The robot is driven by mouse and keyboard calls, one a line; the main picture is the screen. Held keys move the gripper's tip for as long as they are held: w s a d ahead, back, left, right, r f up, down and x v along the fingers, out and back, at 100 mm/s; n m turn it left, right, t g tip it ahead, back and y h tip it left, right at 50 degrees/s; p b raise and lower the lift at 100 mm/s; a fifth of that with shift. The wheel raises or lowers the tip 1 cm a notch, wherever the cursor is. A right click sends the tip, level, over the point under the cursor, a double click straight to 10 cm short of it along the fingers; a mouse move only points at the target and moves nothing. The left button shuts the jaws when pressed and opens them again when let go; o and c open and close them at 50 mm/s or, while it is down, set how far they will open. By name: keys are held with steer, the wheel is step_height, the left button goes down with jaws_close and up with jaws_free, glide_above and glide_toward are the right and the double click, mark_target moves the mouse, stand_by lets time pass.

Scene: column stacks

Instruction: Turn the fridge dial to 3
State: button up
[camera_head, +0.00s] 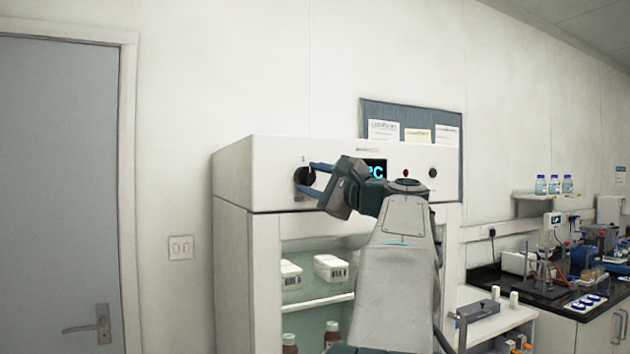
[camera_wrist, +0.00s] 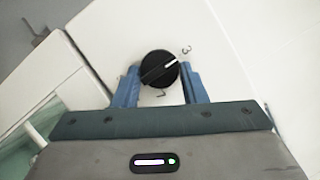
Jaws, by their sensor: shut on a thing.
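The fridge dial (camera_head: 303,176) is a round black knob at the left of the fridge's white top panel. In the wrist view the dial (camera_wrist: 157,70) shows a white pointer line aimed to the upper right, towards a printed 3 (camera_wrist: 186,50) just beyond its rim. My gripper (camera_head: 313,180) has its blue fingers on either side of the dial, shut on it. The fingers also flank the knob in the wrist view (camera_wrist: 161,84). Another small mark shows below the knob, too blurred to read.
The white fridge (camera_head: 235,240) has a glass front with boxes and brown bottles inside. A lit blue display (camera_head: 376,169), partly hidden by my arm, a red light (camera_head: 405,173) and a second black round part (camera_head: 432,172) sit on the panel. A dark lab bench (camera_head: 530,287) stands right.

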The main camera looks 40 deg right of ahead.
steer(key=o, duration=1)
steer(key=shift+c, duration=0.2)
steer(key=b+v, duration=0.3)
steer(key=v, duration=1)
steer(key=shift+s, duration=0.4)
steer(key=shift+f, duration=0.1)
